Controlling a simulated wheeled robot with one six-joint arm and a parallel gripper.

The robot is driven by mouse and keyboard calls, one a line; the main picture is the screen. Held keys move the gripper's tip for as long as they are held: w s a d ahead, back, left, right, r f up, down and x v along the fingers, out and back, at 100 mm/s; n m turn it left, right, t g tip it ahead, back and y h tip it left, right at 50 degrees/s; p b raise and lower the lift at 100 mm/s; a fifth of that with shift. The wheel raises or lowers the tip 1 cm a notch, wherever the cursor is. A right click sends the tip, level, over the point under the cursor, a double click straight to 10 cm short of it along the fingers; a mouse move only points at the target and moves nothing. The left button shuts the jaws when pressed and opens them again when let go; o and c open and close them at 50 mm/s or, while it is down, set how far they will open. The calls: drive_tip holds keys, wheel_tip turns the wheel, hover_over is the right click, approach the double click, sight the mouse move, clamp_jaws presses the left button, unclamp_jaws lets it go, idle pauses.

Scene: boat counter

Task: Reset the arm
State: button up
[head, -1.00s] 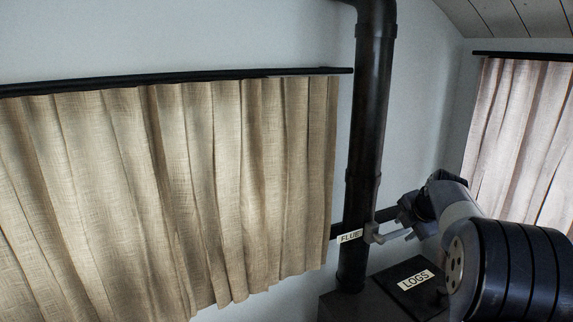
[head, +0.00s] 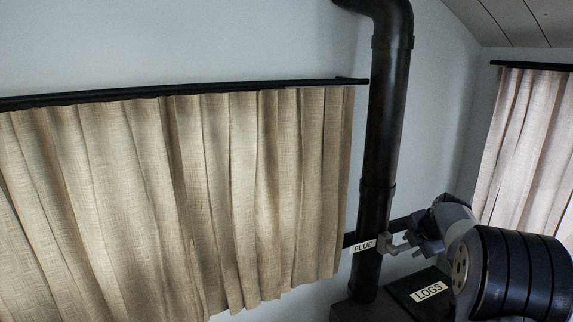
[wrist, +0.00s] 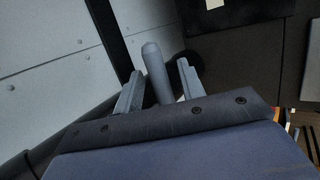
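My gripper (head: 402,244) is beside the black flue pipe (head: 386,130) in the head view, at the right of the label FLUE (head: 362,246). In the wrist view, my gripper (wrist: 158,82) has its two grey fingers apart. A grey rounded peg (wrist: 155,70) stands between them, with a gap visible on each side. It looks like a handle at the flue, but its mount is hidden. My arm reaches in from the right of the head view.
A dark box-like surface with a LOGS label (head: 429,291) lies below my gripper. A beige curtain (head: 180,200) hangs from a black rail (head: 190,92) at left, and another curtain (head: 525,150) is at right. Bare wall (head: 180,45) shows above the left curtain.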

drive_tip(key=b+v, duration=0.3)
drive_tip(key=v, duration=0.7)
drive_tip(key=p+x, duration=0.3)
drive_tip(key=x, duration=0.7)
drive_tip(key=shift+w+f+p, duration=0.15)
drive_tip(key=shift+w+p, duration=0.05)
drive_tip(key=shift+p, duration=0.2)
drive_tip(key=shift+r+h, duration=0.25)
drive_tip(key=shift+h, duration=0.15)
drive_tip(key=shift+s+a+r+n+t+h, duration=0.1)
drive_tip(key=shift+s+r+n+t+h, duration=0.1)
drive_tip(key=shift+r+n+t+h, duration=0.25)
drive_tip(key=shift+r+h+p, duration=0.15)
drive_tip(key=shift+h+p, duration=0.15)
drive_tip(key=shift+h, duration=0.05)
